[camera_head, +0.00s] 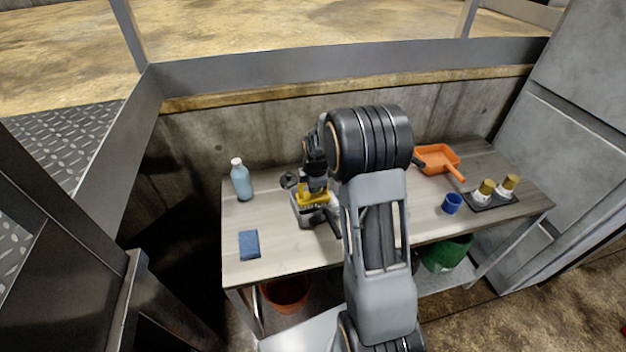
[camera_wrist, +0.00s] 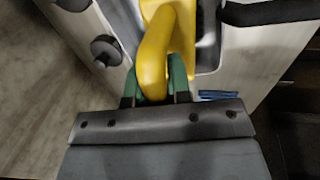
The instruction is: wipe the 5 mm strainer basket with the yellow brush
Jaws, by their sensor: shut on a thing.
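My gripper (camera_wrist: 155,88) is shut on the thick yellow handle of the yellow brush (camera_wrist: 153,50), which runs between its green fingertips. In the head view the brush (camera_head: 309,196) shows as yellow below my wrist, at a grey metal container (camera_head: 299,215) on the table that looks like the strainer basket. I cannot read a mesh size.
On the table (camera_head: 270,258) stand a light-blue bottle (camera_head: 241,181), a blue block (camera_head: 249,244), an orange dustpan (camera_head: 436,158), a blue cup (camera_head: 452,203) and a dark tray (camera_head: 494,203) with two gold-topped items. A concrete wall is behind. The front left tabletop is mostly clear.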

